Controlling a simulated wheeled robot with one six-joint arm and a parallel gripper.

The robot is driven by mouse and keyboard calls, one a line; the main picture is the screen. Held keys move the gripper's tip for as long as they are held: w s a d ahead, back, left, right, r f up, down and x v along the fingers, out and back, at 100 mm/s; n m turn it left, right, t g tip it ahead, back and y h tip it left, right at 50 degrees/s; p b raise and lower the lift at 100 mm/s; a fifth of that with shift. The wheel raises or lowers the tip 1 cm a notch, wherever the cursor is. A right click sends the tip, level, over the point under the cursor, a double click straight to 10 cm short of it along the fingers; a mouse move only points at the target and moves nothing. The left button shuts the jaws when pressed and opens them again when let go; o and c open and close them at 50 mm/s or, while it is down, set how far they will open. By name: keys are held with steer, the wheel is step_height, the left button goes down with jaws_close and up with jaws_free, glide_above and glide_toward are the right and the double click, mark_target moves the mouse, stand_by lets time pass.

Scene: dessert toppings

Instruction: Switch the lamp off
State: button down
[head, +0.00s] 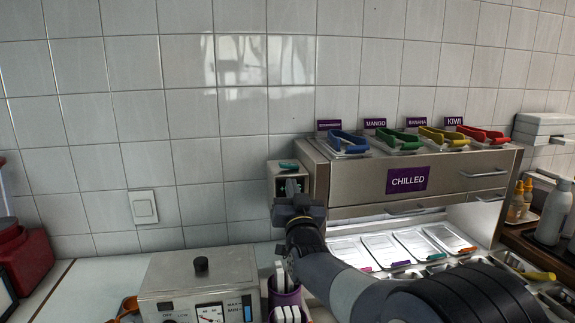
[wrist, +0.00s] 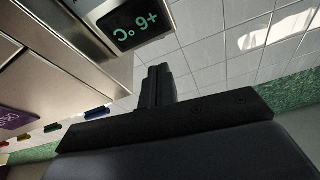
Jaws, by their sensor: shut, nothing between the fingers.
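A white rocker wall switch (head: 144,207) is on the tiles at left; I cannot tell what it controls. No lamp body is plain to see, but a bright white glow (head: 455,217) shows below the cabinet marked CHILLED (head: 350,190). My gripper (head: 293,188) is shut and empty, in front of a small metal box (head: 276,176) at the cabinet's left end and hiding part of it. In the wrist view, the shut fingers (wrist: 157,84) point toward the tiled wall, with a lit "+6 °C" display (wrist: 135,25) above them.
Lidded trays (head: 385,250) with coloured handles stand below the cabinet, and coloured tongs (head: 400,140) lie on top. A metal appliance with a dial (head: 200,268) and a purple holder (head: 285,297) stand in front. A red container (head: 25,255) is at left.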

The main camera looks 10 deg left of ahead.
mark_target(287, 173)
steer(key=p+x, duration=0.3)
steer(key=x, duration=0.6)
steer(key=shift+w+r, duration=0.1)
steer(key=shift+w, duration=0.15)
